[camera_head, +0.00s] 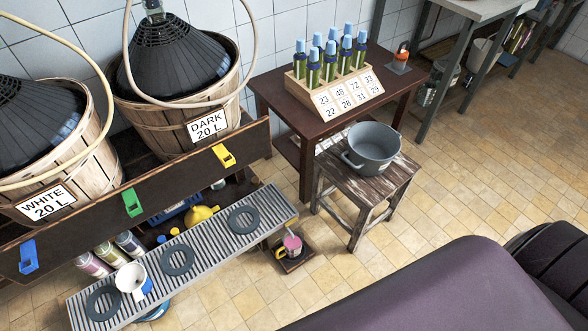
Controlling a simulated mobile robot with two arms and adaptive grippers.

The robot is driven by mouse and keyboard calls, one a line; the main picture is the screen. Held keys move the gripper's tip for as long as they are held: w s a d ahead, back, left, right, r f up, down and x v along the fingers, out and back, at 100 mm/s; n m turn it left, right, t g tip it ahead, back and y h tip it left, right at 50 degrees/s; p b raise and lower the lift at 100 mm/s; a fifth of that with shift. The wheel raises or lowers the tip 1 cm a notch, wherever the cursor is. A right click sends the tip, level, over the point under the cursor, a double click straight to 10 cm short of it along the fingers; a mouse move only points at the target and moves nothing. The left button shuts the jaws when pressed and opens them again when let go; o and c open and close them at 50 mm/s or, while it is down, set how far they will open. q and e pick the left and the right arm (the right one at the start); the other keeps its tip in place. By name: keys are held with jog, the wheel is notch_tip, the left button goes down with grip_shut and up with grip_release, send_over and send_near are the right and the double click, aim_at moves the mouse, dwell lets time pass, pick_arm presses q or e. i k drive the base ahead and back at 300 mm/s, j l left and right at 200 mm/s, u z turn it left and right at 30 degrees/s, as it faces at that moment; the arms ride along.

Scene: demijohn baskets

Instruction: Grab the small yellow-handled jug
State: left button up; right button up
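A small jug (292,243) with a yellow handle on its left side stands low beyond the right end of the grated rack. Something pink shows at its top, with a thin stick-like part rising from it. It stands on a small dark square base (296,263) close to the floor. A white jug (127,277) with a blue part stands on the left of the grated rack (208,242). Neither of my grippers is in view.
Dark rings (178,260) lie on the rack. Two demijohn baskets (185,117) stand behind a board with blue, green and yellow taps (224,155). A stool holds a grey pot (373,148). A table (283,104) holds a bottle crate. Tiled floor (480,190) is clear at right.

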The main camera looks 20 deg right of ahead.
aim_at(293, 247)
jog(key=z, duration=0.7)
jog(key=l, duration=0.3)
jog(key=u, duration=0.05)
